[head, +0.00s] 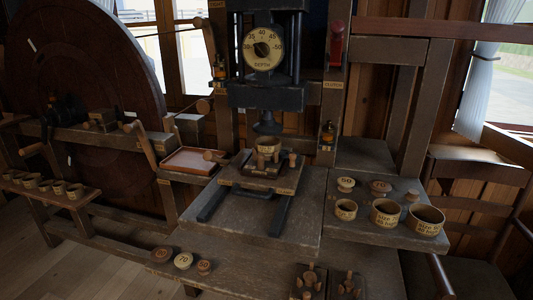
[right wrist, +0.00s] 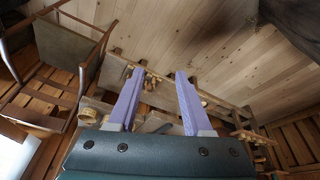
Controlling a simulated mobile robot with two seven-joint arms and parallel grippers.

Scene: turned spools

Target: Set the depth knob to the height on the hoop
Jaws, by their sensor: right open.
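The depth knob is the black knob (head: 262,49) in the middle of a pale round dial (head: 249,62) marked DEPTH, high on the press. The dial carries numbers from 30 to 50. Its pointer setting is too small to read surely. A small pale hoop (head: 267,143) with dark lettering sits on the wooden sled under the press head; its text is not legible. My right gripper (right wrist: 157,76) is open and empty in the right wrist view, away from the knob. Neither gripper shows in the head view.
Labelled hoops, including a large one (head: 425,220) and a middle one (head: 385,212), stand on the right side table. A red handle (head: 335,46) is on the right post. A large dark wheel (head: 85,70) fills the left. A chair (right wrist: 62,75) shows in the wrist view.

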